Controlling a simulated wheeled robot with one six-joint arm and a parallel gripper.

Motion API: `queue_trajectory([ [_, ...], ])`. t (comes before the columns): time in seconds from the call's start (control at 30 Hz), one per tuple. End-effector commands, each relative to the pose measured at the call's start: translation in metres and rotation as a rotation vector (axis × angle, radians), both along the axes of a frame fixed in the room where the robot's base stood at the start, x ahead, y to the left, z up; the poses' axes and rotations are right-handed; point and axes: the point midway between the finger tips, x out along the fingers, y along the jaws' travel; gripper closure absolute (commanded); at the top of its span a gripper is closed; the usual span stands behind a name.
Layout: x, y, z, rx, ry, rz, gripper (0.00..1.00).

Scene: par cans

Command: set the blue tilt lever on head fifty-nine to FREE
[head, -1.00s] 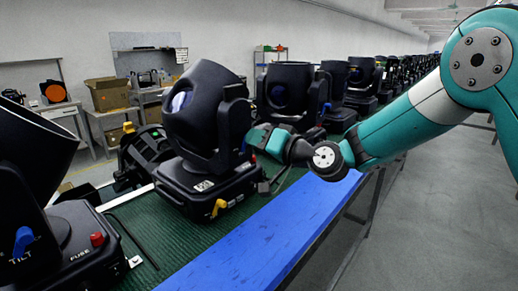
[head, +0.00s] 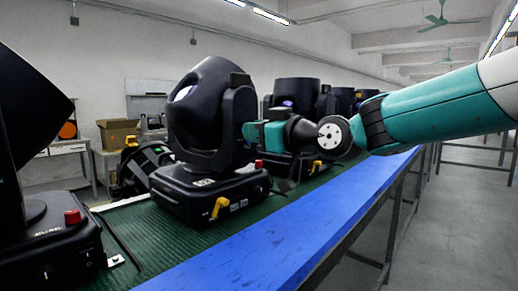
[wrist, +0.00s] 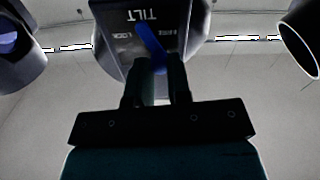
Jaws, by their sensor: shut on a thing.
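A black moving head (head: 212,120) stands on its base on the green mat. Its number label is too small to read. My gripper (head: 248,132) is at the right side of its yoke arm. The wrist view shows a dark plate (wrist: 118,22) with TILT printed upside down and smaller position words either side. A blue lever (wrist: 148,40) sits slanted on this plate, its upper end leaning left. In the wrist view my gripper (wrist: 157,68) is shut on the lever's lower end. The lever is hidden in the head view.
A yellow lever (head: 221,205) and a red part (head: 258,164) sit on the same base. Another black head (head: 38,130) is close at left, and more stand in a row behind. A blue strip (head: 270,238) edges the bench; the aisle at right is clear.

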Motion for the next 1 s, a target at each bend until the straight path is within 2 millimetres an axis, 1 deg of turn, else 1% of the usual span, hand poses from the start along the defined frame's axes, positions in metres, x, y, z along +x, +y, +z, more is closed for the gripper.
queue_trajectory([
  [0.03, -0.0009, 0.0006, -0.0049, -0.013, -0.016, 0.001, 1.00],
  [0.3, -0.0023, 0.0014, -0.0030, -0.058, -0.071, 0.000, 1.00],
  [0.77, -0.0026, 0.0018, -0.0022, -0.066, -0.079, 0.001, 1.00],
  [0.8, -0.0025, 0.0019, -0.0022, -0.066, -0.079, 0.001, 0.75],
  [0.87, -0.0025, 0.0019, -0.0022, -0.066, -0.079, 0.001, 0.61],
  [0.9, -0.0026, 0.0019, -0.0021, -0.065, -0.080, 0.001, 0.56],
  [1.0, -0.0025, 0.0020, -0.0019, -0.065, -0.080, 0.001, 0.56],
])
